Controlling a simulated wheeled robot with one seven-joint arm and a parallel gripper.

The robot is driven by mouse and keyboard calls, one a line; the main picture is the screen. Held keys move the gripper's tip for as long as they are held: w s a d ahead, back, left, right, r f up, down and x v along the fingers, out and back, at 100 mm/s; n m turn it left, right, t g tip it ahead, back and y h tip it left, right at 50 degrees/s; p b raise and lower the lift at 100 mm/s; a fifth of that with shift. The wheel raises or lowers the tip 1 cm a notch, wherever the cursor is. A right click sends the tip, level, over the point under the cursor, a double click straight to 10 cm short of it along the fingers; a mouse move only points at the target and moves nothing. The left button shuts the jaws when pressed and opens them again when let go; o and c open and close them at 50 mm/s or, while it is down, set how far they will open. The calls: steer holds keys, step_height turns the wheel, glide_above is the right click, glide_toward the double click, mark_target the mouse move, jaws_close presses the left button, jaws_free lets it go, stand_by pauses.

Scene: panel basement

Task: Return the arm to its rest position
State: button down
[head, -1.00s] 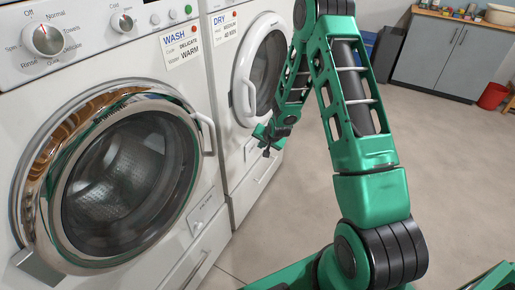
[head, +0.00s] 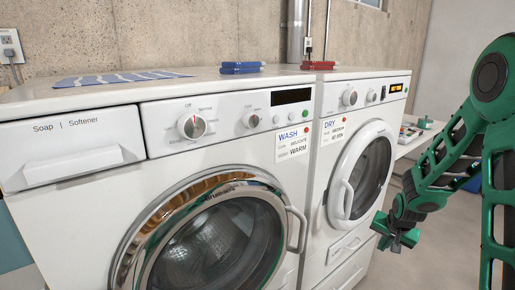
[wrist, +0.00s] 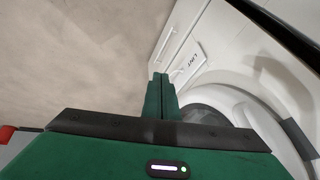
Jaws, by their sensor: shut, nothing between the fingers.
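My green arm is at the right edge of the head view, bent and reaching down. My gripper (head: 398,238) hangs in front of the lower part of the dryer (head: 318,190), a little apart from it. In the wrist view my gripper (wrist: 161,85) shows its two green fingers side by side, shut with nothing between them. Past them are the floor, the dryer's lint panel (wrist: 188,66) and part of its round door (wrist: 225,105).
The washer (head: 90,112) stands left of the dryer, its round door (head: 215,245) closed.

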steer(key=s+d+r+g, duration=0.1)
steer(key=s+r, duration=0.5)
steer(key=s, duration=0.3)
steer(key=s+d+r+g, duration=0.1)
steer(key=s+r+g, duration=0.1)
steer(key=s+r, duration=0.55)
steer(key=s+a+r+g+y, duration=0.1)
steer(key=s+a, duration=0.1)
steer(key=s, duration=0.8)
steer(key=s+a+r+n+g, duration=0.1)
steer(key=s+a+r, duration=0.1)
steer(key=s, duration=0.8)
steer(key=shift+n+y, duration=0.3)
steer(key=shift+y, duration=0.1)
